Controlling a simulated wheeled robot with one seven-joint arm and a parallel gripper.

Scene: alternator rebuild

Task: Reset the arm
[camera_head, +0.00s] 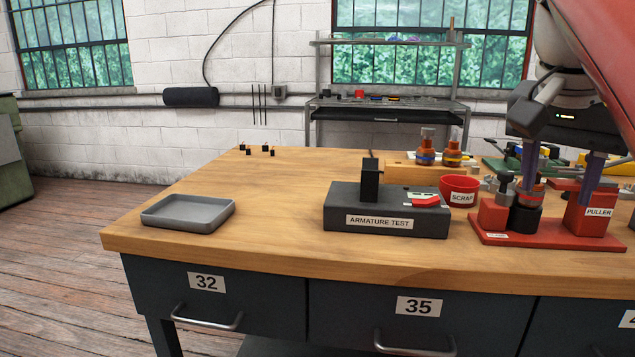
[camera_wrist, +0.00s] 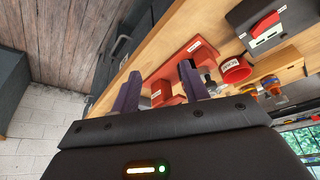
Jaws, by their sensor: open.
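My gripper (camera_head: 556,197) hangs at the right of the bench in the head view, with its two purple fingers apart and nothing between them. The fingers overlap the red puller fixture (camera_head: 520,238) in the picture; I cannot tell how high they are above it. An armature with a copper-coloured band (camera_head: 531,193) stands upright in the fixture's black holder, partly behind one finger. In the wrist view my gripper (camera_wrist: 160,70) is also spread and empty, with the red fixture (camera_wrist: 161,92) beyond the fingers.
The armature test block (camera_head: 385,212) and a red scrap cup (camera_head: 459,191) stand left of the fixture. A grey tray (camera_head: 188,212) lies at the left of the bench. Two more armatures (camera_head: 439,150) stand on a wooden block behind. The bench's left middle is clear.

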